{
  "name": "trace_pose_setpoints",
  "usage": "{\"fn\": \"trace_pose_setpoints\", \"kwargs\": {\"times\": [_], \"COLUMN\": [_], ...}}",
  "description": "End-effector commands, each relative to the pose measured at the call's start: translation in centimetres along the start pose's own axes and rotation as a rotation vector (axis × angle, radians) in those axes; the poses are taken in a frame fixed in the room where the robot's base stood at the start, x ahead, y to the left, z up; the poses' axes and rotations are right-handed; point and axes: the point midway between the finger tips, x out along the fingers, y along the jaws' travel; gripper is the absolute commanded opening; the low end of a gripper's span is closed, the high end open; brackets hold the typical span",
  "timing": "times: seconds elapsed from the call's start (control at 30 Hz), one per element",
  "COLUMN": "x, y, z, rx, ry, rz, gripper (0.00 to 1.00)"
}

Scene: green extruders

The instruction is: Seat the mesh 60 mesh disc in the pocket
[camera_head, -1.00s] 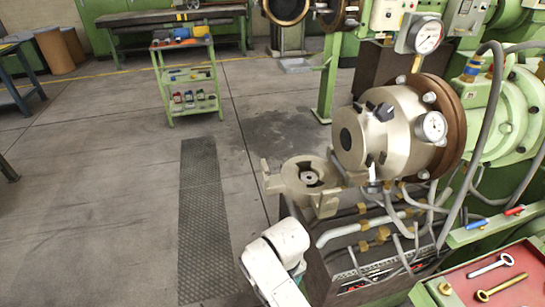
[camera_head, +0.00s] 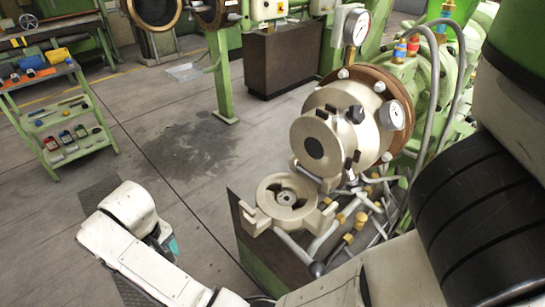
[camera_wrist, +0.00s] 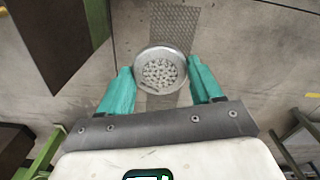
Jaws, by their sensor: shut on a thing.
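My gripper (camera_wrist: 162,83) has two teal fingers shut on a round grey metal disc (camera_wrist: 160,71), seen in the wrist view. The disc has a plain rim and many pale round spots in its middle; no mesh marking can be read. In the head view, my gripper (camera_head: 166,246) is mostly hidden behind my white wrist, at lower left, and the disc is hidden. The swung-out round holder (camera_head: 262,190) stands in front of the extruder head, with a round recess and a small hub (camera_head: 287,197) at its centre. My gripper is left of it and apart from it.
A handle with a dark knob (camera_head: 317,269) sticks out in front. A green tool cart (camera_head: 62,115) is at far left. Open floor lies between.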

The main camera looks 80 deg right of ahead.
Motion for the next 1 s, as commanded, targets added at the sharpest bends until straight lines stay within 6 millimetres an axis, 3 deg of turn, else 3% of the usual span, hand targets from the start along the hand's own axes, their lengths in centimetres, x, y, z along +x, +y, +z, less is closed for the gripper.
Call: {"fn": "trace_pose_setpoints", "kwargs": {"times": [0.37,0.47,0.63,0.77,0.9,1.0], "x": [-4.8,-7.0,-11.9,-15.5,-18.2,-19.3], "y": [4.7,7.3,14.2,20.2,25.7,28.6], "z": [-2.6,-3.4,-3.7,-2.1,1.3,4.3], "rx": [0.166,0.252,0.479,0.699,0.949,1.118], "ry": [0.004,0.004,0.005,0.004,0.001,0.002], "rz": [-0.009,-0.012,-0.011,-0.006,-0.003,0.000], "gripper": [0.28,0.28,0.28,0.28,0.28,0.28]}}
